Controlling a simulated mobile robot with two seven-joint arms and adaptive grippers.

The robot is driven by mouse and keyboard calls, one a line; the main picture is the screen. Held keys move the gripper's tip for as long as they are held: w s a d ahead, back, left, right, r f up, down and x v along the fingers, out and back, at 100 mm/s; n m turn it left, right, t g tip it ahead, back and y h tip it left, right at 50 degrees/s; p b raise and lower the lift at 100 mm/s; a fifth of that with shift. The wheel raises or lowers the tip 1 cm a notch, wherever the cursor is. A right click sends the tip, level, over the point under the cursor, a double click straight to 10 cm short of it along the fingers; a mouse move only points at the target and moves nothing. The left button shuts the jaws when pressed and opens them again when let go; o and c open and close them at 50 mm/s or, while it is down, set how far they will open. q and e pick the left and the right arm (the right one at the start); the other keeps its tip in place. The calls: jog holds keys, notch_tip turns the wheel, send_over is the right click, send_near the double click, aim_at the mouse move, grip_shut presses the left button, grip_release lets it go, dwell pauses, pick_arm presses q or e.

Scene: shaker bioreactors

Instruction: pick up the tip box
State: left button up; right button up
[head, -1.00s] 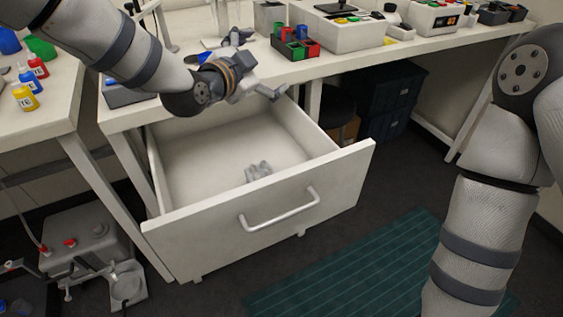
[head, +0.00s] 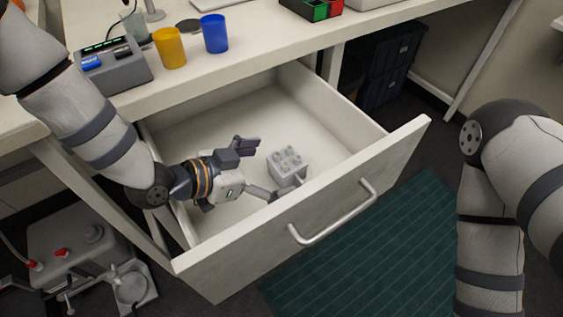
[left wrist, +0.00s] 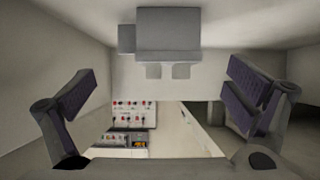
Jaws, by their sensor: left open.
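The tip box is most likely the small grey block with round knobs on top (head: 287,165), sitting on the floor of the open drawer. In the left wrist view a grey block (left wrist: 168,35) shows at the top centre, beyond the fingers; it looks like the same box. My left gripper (head: 262,170) is low inside the drawer, to the left of the box, with its fingers spread toward it. The left wrist view shows both fingers apart (left wrist: 160,98) with nothing between them. My right arm is at the right, but its gripper is out of view.
The drawer front (head: 310,215) with its bar handle stands between the box and the room. The bench top holds a yellow cup (head: 170,48), a blue cup (head: 214,34) and a grey device (head: 112,68). The drawer floor around the box is otherwise clear.

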aim_at(281, 166)
pick_arm(q)
jog(key=x, duration=0.5)
jog(key=shift+d, duration=0.4)
jog(key=shift+r, duration=0.1)
jog(key=c, duration=1.3)
jog(key=shift+o, duration=0.2)
